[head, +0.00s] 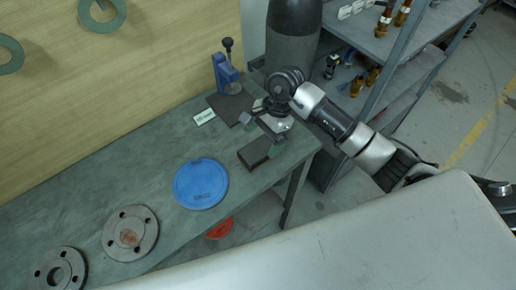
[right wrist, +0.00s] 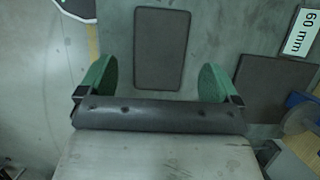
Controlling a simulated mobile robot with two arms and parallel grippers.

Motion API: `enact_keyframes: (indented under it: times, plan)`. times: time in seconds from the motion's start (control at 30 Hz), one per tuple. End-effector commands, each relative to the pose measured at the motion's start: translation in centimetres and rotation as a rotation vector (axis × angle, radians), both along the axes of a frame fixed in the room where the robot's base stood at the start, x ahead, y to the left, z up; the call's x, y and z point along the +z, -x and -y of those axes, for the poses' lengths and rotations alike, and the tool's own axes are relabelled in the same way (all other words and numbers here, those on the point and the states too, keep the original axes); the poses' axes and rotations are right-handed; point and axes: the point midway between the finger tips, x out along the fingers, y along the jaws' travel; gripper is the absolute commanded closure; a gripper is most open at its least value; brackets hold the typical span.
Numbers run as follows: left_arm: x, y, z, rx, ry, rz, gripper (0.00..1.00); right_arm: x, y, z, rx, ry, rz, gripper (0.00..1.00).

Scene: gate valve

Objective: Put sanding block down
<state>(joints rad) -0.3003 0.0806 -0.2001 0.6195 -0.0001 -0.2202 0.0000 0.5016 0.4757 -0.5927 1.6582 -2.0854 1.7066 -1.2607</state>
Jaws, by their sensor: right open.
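The sanding block (head: 254,152) is a dark brown rectangular block lying flat on the grey-green workbench (head: 135,180), near its front right edge. In the right wrist view the block (right wrist: 162,48) shows as a dark rectangle beyond the fingertips, with bare bench around it. My right gripper (head: 261,135) is above and just behind the block in the head view. Its green-padded fingers (right wrist: 157,80) stand wide apart with nothing between them, and no contact with the block shows. My left gripper is not in view.
A dark mat (head: 226,106), a blue clamp-like tool (head: 226,76) and a white "60 mm" label (head: 204,116) are behind the block. A blue disc (head: 200,184) and grey flanges (head: 130,233) lie left. A dark cylinder (head: 292,48) and metal shelf (head: 385,40) stand close to my right arm.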

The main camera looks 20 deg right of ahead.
Motion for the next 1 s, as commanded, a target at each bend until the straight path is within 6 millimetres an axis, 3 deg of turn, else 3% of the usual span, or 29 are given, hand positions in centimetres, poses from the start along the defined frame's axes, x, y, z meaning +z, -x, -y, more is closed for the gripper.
enact_keyframes:
  times: [0.2,0.4,1.0]
  plan:
    - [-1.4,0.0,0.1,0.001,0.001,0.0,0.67,4.0,-0.6,1.7,0.001,0.003,0.005,0.06]
    - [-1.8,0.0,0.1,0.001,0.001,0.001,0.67,6.1,-0.9,2.4,0.0,0.002,0.002,0.06]
    - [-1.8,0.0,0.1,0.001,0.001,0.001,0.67,6.5,-0.9,2.4,0.0,-0.004,0.0,0.06]
